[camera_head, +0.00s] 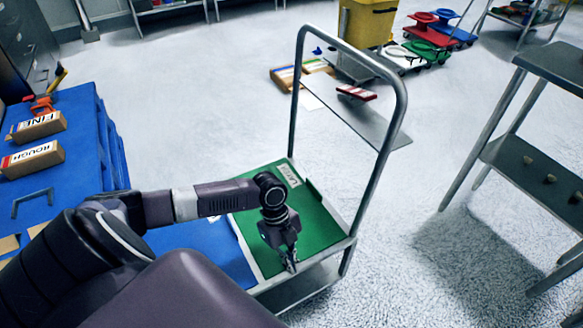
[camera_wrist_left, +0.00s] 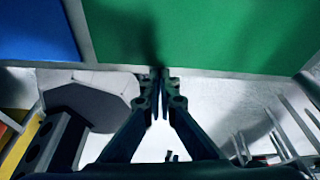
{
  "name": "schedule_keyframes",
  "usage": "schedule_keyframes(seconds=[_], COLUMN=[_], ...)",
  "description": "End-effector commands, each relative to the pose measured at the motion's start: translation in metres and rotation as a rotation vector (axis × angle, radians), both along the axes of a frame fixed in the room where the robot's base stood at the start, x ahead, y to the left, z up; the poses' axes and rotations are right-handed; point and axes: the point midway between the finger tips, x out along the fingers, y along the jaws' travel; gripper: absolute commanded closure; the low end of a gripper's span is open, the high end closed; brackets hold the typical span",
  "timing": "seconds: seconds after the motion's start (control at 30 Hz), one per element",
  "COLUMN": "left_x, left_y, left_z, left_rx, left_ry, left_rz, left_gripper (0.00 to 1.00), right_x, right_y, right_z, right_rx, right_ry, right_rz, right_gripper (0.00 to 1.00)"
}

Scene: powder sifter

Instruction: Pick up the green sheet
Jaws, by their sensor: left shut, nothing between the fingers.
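The green sheet (camera_head: 312,222) lies flat on the top shelf of a metal cart, with a white label near its far edge. It also fills much of the upper part of the left wrist view (camera_wrist_left: 210,35). My left gripper (camera_head: 291,266) is over the near edge of the green sheet, close to the cart's rim. Its fingers (camera_wrist_left: 160,75) are shut together with nothing between them, at the sheet's border in the wrist view. I cannot tell whether the fingertips touch the sheet. My right gripper is not in view.
A blue sheet (camera_head: 205,250) lies beside the green one, partly hidden by my arm. The cart's tall handle (camera_head: 367,190) rises on the right. A blue workbench (camera_head: 75,150) with labelled boxes stands left; a metal table (camera_head: 540,165) stands right. Open floor lies between.

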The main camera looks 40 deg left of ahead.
Motion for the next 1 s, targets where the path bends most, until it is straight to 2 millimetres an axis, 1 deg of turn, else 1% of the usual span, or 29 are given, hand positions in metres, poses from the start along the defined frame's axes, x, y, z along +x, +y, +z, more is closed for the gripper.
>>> schedule_keyframes(seconds=[0.07,0.13,0.17,0.2,0.27,0.4,0.73,0.9,0.93,1.0], left_x=[0.001,0.004,0.005,0.007,0.010,0.014,0.014,0.013,0.012,0.011], left_y=[0.003,0.013,0.019,0.027,0.038,0.051,0.052,0.050,0.049,0.045], left_z=[0.000,0.001,0.001,0.001,0.000,0.000,0.000,0.001,0.001,0.001], left_rx=[0.001,0.003,0.004,0.005,0.004,0.001,0.000,-0.001,-0.001,-0.002], left_ry=[0.000,0.001,0.001,0.002,0.001,0.000,0.000,0.000,0.000,0.002], left_rz=[0.002,0.003,0.005,0.005,0.006,0.002,0.001,0.000,0.000,0.001], left_gripper=[1.00,1.00,1.00,1.00,1.00,1.00,1.00,1.00,1.00,1.00], right_x=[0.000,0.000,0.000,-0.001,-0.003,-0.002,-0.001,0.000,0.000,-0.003], right_y=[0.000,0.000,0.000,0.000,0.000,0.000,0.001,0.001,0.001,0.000], right_z=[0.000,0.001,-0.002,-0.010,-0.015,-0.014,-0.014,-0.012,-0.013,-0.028], right_rx=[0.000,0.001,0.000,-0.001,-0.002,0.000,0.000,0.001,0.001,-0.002], right_ry=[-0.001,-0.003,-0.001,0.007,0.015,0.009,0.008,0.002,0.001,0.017], right_rz=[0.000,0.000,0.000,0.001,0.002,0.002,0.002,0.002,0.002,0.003], right_gripper=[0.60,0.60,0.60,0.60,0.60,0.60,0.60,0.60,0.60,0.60])
